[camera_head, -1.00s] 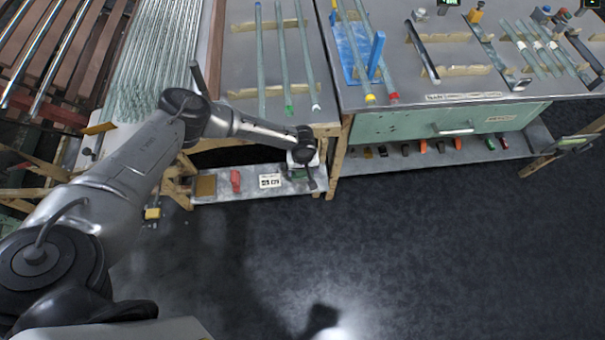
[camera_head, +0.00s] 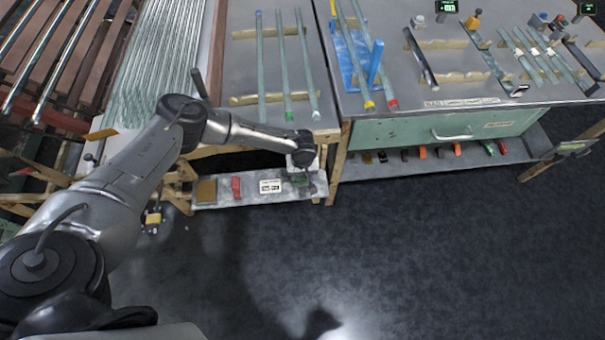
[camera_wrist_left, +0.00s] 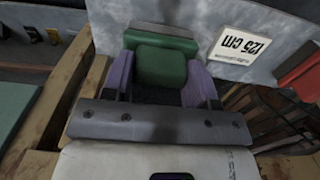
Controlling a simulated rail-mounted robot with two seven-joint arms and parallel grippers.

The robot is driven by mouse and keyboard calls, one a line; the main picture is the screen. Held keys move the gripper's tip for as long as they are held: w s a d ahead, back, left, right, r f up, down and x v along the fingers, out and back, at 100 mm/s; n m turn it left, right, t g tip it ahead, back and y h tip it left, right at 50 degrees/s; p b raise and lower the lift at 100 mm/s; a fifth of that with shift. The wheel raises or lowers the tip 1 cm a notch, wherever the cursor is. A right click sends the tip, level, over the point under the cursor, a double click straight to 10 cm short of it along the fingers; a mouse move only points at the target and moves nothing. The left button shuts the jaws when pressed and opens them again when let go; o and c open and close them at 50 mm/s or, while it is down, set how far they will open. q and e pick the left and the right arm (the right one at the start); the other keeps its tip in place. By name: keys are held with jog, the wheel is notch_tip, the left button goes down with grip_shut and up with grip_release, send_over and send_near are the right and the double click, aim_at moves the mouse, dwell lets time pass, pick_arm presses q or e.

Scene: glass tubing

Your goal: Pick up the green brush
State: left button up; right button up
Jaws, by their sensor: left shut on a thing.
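The green brush (camera_wrist_left: 163,66) is a block with a rounded green grip on a wider green part, and it sits between the purple fingers of my left gripper (camera_wrist_left: 160,78). The fingers press on both sides of the grip. In the head view, my left gripper (camera_head: 303,172) is at the right end of the low shelf under the tube table, and the brush there is mostly hidden and small. I cannot tell whether the brush still touches the shelf. My right gripper is in neither view.
A wooden table leg (camera_wrist_left: 62,85) stands close left of the gripper in the wrist view. The dark floor (camera_head: 430,260) in front is open.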

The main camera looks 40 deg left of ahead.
pick_arm(q)
notch_tip(320, 180, up, 4)
jog(key=shift+d+f+p, duration=0.15)
jog(key=shift+p, duration=0.6)
jog(key=d+r+p, duration=0.1)
jog(key=d+r, duration=0.2)
jog(key=d, duration=0.2)
jog(key=w+d+r+p, duration=0.1)
jog(key=d+r+p, duration=0.1)
jog(key=d, duration=0.4)
jog(key=shift+d+r, duration=0.2)
jog(key=shift+r, duration=0.3)
